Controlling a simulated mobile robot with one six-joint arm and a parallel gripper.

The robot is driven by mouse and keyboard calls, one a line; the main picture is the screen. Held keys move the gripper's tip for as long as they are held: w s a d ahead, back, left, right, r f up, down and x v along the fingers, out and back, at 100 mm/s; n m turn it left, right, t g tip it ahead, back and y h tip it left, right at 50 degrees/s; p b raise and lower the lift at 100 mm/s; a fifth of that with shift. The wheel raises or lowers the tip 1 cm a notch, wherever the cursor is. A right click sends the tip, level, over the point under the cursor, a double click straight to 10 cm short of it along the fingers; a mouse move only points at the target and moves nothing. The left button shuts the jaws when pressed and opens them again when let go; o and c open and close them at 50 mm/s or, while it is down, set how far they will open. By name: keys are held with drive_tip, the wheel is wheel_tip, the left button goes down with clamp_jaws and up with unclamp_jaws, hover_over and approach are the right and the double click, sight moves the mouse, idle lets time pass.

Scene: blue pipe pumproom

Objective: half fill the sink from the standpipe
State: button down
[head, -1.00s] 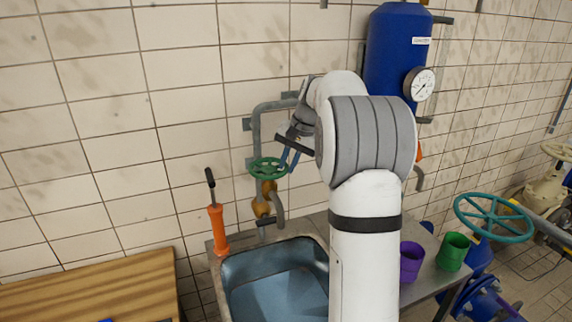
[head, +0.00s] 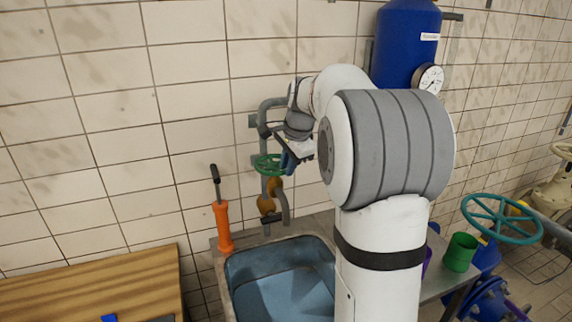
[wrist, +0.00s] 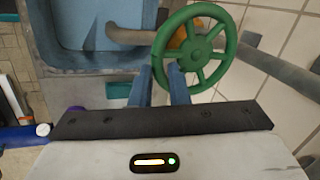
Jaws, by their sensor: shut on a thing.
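The standpipe (head: 268,112) is a grey pipe on the tiled wall with a green handwheel (head: 266,165), brassy valve parts and a downturned spout (head: 284,208) above the sink. The wrist view shows the handwheel (wrist: 222,72) close up. My gripper (head: 287,163) is at the right side of the wheel; in the wrist view its two blue fingers (wrist: 163,77) are shut on the wheel's rim. The blue-lined sink (head: 240,262) stands below. Its basin also shows in the wrist view (wrist: 75,22). I cannot tell the water level, and no stream shows from the spout.
An orange-handled tool (head: 222,225) stands at the sink's back left corner. A wooden table (head: 90,285) is at the left. A green cup (head: 459,252) stands right of my arm, a purple one mostly behind it. A blue tank with a gauge (head: 428,78) hangs behind.

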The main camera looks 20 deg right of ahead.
idle(0.4)
drive_tip(key=c, duration=1.4)
unclamp_jaws()
drive_tip(key=v, duration=0.8)
drive_tip(key=shift+b, duration=0.45)
drive_tip(key=shift+a+f, duration=0.1)
drive_tip(key=s+a+f+n, duration=0.3)
drive_tip(key=s+f+n, duration=0.2)
drive_tip(key=s, duration=0.4)
drive_tip(key=s+a+f+n, duration=0.4)
drive_tip(key=s+f+n, duration=0.1)
drive_tip(key=s, duration=0.4)
drive_tip(key=s+a+f+n+h, duration=0.1)
drive_tip(key=s+a+f+n, duration=0.3)
drive_tip(key=s, duration=0.5)
drive_tip(key=shift+s+a+f+n, duration=0.3)
drive_tip(key=shift+f+n, duration=0.15)
drive_tip(key=shift+n, duration=0.15)
